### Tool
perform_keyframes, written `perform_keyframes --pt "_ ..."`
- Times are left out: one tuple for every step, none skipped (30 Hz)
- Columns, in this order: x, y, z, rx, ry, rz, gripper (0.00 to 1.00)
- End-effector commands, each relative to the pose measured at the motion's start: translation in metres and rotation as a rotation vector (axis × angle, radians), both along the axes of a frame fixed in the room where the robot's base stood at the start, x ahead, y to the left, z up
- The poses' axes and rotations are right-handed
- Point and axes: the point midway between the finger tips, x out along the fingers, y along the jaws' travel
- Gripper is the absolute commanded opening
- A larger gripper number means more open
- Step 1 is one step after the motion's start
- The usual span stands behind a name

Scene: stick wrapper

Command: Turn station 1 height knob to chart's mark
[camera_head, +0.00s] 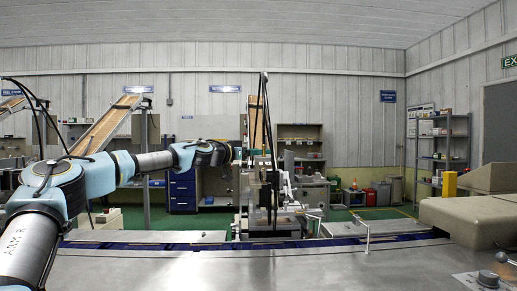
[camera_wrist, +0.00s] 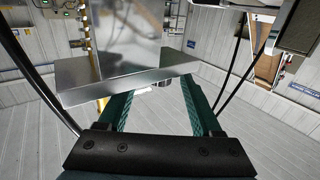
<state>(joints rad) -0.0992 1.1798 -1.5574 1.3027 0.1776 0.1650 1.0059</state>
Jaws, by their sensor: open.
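My gripper (camera_wrist: 158,88) is open, with its two green ribbed fingers apart and nothing held between them. In the head view the end of my arm (camera_head: 232,154) is at the upper left side of the station machine (camera_head: 262,195), beyond the metal table. In the wrist view a shiny metal block with a ledge (camera_wrist: 130,78) stands across the fingertips. No chart or mark can be read.
A steel table (camera_head: 260,265) fills the foreground, with a blue-edged conveyor slot along its back. A beige housing (camera_head: 470,218) stands at the right. Black cables or rods (camera_wrist: 232,65) pass near the gripper in the wrist view. A shelf rack (camera_head: 440,155) stands at the back right.

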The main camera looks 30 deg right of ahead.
Motion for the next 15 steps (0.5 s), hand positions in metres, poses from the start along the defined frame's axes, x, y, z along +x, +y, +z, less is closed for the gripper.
perform_keyframes --pt "0.0008 -0.0022 0.0003 0.000 0.000 0.000 0.66" --pt "0.0010 -0.0028 0.0000 0.000 0.000 0.001 0.66" --pt "0.0011 -0.0033 -0.0003 0.000 0.000 0.001 0.66" --pt "0.0013 -0.0035 -0.0005 0.000 0.000 0.001 0.66" --pt "0.0013 -0.0035 -0.0006 0.000 0.000 0.001 0.66" --pt "0.0013 -0.0034 -0.0007 0.000 0.000 0.001 0.66" --pt "0.0013 -0.0034 -0.0007 0.000 0.000 0.001 0.66" --pt "0.0012 -0.0033 -0.0008 0.000 0.000 0.001 0.66" --pt "0.0012 -0.0033 -0.0007 0.000 0.000 0.001 0.66" --pt "0.0012 -0.0033 -0.0007 0.000 0.000 0.001 0.65" --pt "0.0012 -0.0032 -0.0006 0.000 0.000 0.001 0.62" --pt "0.0012 -0.0032 -0.0006 0.000 0.000 0.001 0.57" --pt "0.0012 -0.0032 -0.0006 0.000 0.000 0.001 0.54" --pt "0.0012 -0.0031 -0.0005 0.000 0.000 0.001 0.51" --pt "0.0012 -0.0031 -0.0005 0.000 0.000 0.001 0.46"
